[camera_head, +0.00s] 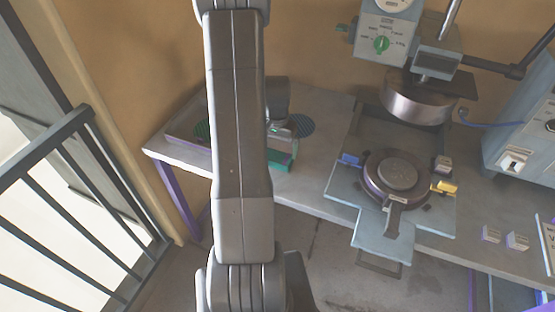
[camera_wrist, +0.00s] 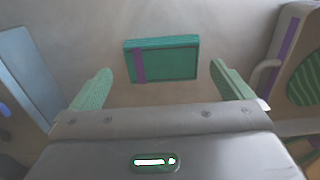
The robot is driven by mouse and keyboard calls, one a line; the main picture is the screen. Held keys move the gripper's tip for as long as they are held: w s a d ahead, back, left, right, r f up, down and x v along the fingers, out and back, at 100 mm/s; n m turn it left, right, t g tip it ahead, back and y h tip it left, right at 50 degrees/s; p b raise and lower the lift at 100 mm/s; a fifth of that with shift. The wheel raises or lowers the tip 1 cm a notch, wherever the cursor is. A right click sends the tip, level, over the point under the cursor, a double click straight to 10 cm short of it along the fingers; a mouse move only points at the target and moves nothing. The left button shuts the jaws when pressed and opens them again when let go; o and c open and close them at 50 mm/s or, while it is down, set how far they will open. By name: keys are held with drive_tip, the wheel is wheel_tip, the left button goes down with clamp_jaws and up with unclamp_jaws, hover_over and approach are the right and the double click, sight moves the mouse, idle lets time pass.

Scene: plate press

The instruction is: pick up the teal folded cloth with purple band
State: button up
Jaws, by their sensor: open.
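The teal folded cloth with a purple band (camera_wrist: 175,62) lies flat on the grey table in the wrist view, its band near its left end. In the head view the teal cloth (camera_head: 284,163) shows beside my arm near the table's front edge, partly hidden by the arm. My gripper (camera_wrist: 160,72) is open, with a green finger on either side of the cloth's span in the wrist view. Nothing is held. The cloth seems to lie beyond the fingertips; the remaining height cannot be told. In the head view my gripper (camera_head: 285,131) is small and partly hidden.
The press plate (camera_head: 346,185), with a round dark die (camera_head: 397,172), stands right under the press head (camera_head: 417,97). Bare table surrounds the cloth.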

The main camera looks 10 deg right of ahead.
sight(277, 157)
drive_tip(key=f, duration=0.2)
drive_tip(key=w+f+p, duration=0.1)
drive_tip(key=shift+d+f, duration=0.25)
drive_tip(key=shift+f, duration=0.7)
drive_tip(key=c, duration=0.6)
